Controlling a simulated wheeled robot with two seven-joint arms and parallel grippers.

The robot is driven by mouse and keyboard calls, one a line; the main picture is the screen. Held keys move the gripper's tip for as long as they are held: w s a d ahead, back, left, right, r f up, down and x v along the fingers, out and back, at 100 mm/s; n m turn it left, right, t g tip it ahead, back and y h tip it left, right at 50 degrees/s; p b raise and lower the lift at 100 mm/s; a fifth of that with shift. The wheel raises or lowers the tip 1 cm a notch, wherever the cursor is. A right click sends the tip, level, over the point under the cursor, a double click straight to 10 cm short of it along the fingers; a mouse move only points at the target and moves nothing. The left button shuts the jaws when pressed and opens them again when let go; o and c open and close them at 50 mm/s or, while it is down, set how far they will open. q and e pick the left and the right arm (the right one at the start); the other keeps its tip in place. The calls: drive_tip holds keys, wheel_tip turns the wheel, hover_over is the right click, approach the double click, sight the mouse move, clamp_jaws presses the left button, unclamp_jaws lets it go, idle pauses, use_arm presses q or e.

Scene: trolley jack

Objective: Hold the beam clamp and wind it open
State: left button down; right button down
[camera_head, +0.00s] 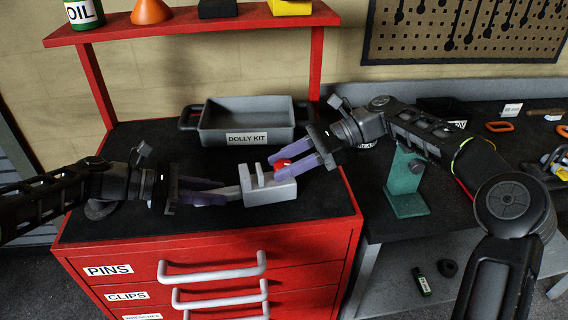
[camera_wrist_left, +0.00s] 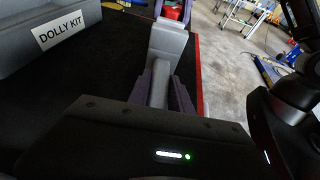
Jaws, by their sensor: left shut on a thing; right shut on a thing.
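The grey beam clamp (camera_head: 268,188) is above the black top of the red cabinet, near its front edge. My left gripper (camera_head: 222,197) is shut on the clamp's grey bar at its left end. In the left wrist view the bar (camera_wrist_left: 159,85) lies between the purple fingers and leads to the clamp's block (camera_wrist_left: 168,42). My right gripper (camera_head: 292,172) is at the clamp's right end, shut on the red knob (camera_head: 282,164). The fingers partly hide the knob. I cannot tell whether the clamp touches the top.
A grey tray labelled DOLLY KIT (camera_head: 246,122) stands behind the clamp. A red shelf (camera_head: 190,25) rises at the back. A green stand (camera_head: 406,185) is on the dark bench to the right. Cabinet drawers with grey handles (camera_head: 212,268) face front.

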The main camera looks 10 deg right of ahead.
idle(0.4)
drive_tip(key=c, duration=0.9)
unclamp_jaws()
drive_tip(key=shift+m+t, duration=0.3)
drive_tip(key=shift+t, duration=0.1)
